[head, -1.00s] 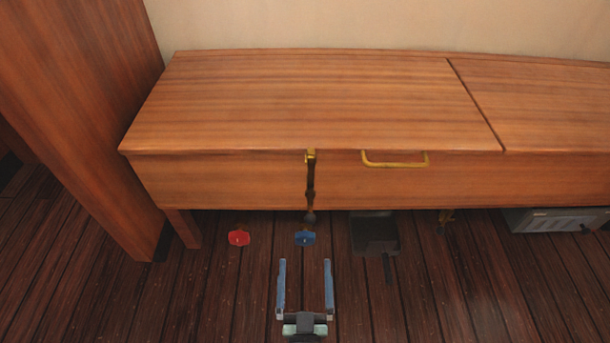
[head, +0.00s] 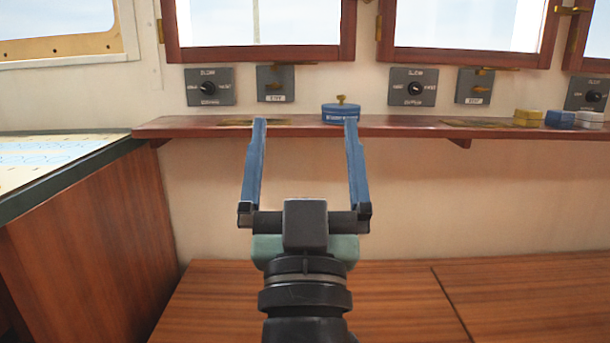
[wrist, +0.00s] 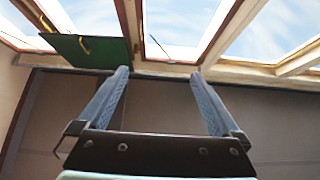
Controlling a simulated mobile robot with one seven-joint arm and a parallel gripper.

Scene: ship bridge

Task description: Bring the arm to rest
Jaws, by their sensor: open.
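My gripper (head: 305,125) is raised in the middle of the head view, its two blue fingers wide apart with nothing between them. It points toward the wall and shelf. In the wrist view my gripper (wrist: 162,75) is also open and empty, facing upward toward the windows and ceiling edge. My arm comes up from the bottom of the head view, in front of the wooden locker top (head: 380,300).
A narrow wooden shelf (head: 400,128) runs along the wall, with a round blue tin (head: 341,115) near the right finger. Small yellow (head: 527,118) and blue boxes (head: 559,119) stand further right. A chart table (head: 60,165) is at left. A green panel (wrist: 88,52) shows in the wrist view.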

